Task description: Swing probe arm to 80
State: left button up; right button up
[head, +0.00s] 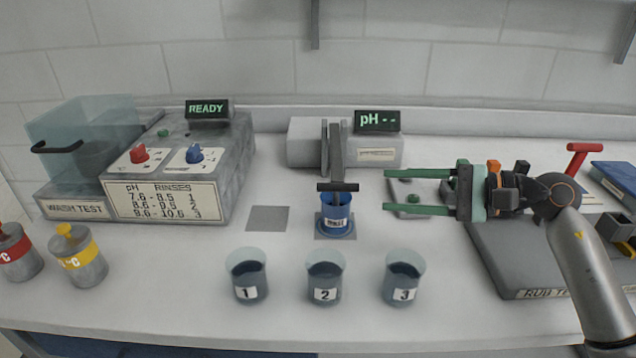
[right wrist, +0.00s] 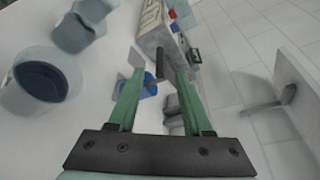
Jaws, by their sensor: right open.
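The probe arm (head: 336,150) is a grey bar on the pH meter (head: 375,150), with a dark crossbar handle (head: 338,187) at its front end. It hangs over the blue rinse cup (head: 335,215). The meter's display (head: 378,121) reads "pH --". My right gripper (head: 386,190) is open and empty, with its green fingers pointing left, level with the handle and a short gap to its right. In the right wrist view the dark handle (right wrist: 161,65) shows ahead between the fingertips (right wrist: 160,74). No angle scale is readable. My left gripper is out of view.
Three numbered beakers (head: 325,283) stand in front of the cup. The washer (head: 190,170), showing READY, is at the left beside two canisters (head: 80,258). A grey tray (head: 520,260) lies under my right arm. A bare grey square (head: 268,218) lies left of the cup.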

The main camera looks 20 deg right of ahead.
aim_at(336, 187)
jog(key=shift+n, duration=0.3)
jog(key=p+x, duration=0.2)
jog(key=x, duration=0.8)
jog(key=shift+w+a+p, duration=0.2)
jog(key=shift+w+p, duration=0.2)
jog(key=shift+w, duration=0.05)
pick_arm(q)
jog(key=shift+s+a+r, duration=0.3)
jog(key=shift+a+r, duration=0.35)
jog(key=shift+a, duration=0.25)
pick_arm(e)
jog(key=shift+x, duration=0.8)
jog(key=shift+d+f, duration=0.1)
jog(key=shift+f, duration=0.05)
jog(key=shift+c, duration=0.2)
jog(key=c, duration=0.7)
jog(key=shift+f, duration=0.1)
grip_shut()
